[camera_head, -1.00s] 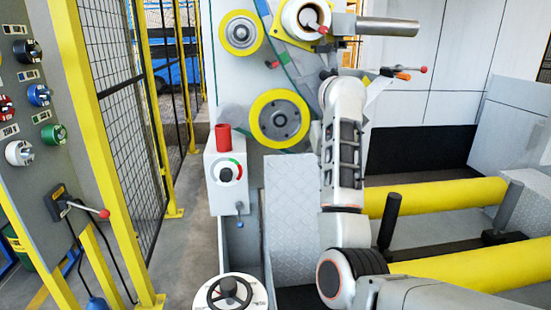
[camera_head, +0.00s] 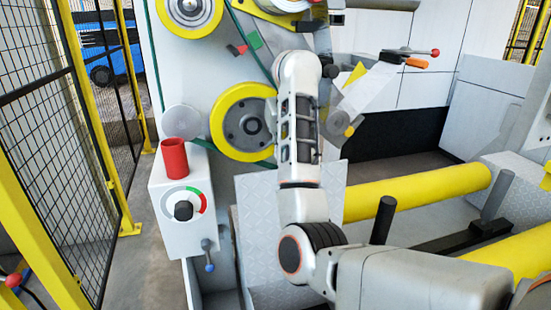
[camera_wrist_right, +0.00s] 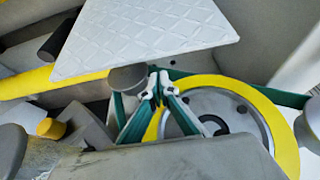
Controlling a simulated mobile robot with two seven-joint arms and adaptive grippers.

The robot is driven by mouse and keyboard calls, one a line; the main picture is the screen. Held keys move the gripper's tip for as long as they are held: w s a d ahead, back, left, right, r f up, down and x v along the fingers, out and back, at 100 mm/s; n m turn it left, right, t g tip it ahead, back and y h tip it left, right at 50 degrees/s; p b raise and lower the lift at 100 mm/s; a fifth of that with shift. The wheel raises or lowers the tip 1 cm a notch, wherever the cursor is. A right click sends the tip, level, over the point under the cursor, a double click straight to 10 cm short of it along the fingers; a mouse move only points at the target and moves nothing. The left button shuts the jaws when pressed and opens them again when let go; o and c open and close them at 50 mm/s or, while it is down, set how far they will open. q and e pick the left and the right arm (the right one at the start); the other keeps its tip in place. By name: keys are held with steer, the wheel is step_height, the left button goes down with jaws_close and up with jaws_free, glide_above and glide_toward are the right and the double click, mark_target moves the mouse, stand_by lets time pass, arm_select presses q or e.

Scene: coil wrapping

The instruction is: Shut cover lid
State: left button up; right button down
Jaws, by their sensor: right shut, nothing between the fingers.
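The cover lid appears to be the pale diamond-pattern plate (camera_head: 256,215), standing tilted in front of the machine in the head view, partly hidden by my right arm. In the right wrist view the plate (camera_wrist_right: 145,38) fills the upper middle, its lower edge just above the fingers. My right gripper (camera_wrist_right: 156,74) is shut and empty, with its teal fingers in front of a yellow-rimmed wheel. I cannot tell whether it touches the plate. In the head view this gripper is hidden behind my arm. My left gripper is not in view.
The yellow-rimmed wheel (camera_head: 242,120) is close to my right arm. A grey control box (camera_head: 165,223) with a red cup-like part (camera_head: 174,158) stands left of the plate. Yellow rollers (camera_head: 425,190) lie to the right. A mesh fence (camera_head: 75,150) bounds the left.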

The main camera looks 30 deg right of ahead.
steer(key=b+x, duration=0.1)
steer(key=x, duration=0.1)
steer(key=b+x, duration=0.1)
steer(key=x, duration=0.2)
steer(key=b+x, duration=0.1)
steer(key=x, duration=0.2)
steer(key=shift+s+f, duration=0.25)
steer(key=shift+f, duration=0.1)
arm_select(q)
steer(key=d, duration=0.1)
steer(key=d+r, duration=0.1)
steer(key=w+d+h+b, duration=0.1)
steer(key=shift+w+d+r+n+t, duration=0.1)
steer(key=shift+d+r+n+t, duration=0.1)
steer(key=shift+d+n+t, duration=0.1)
arm_select(e)
steer(key=shift+w+d+f, duration=0.1)
steer(key=shift+w+f, duration=0.15)
steer(key=shift+w, duration=0.15)
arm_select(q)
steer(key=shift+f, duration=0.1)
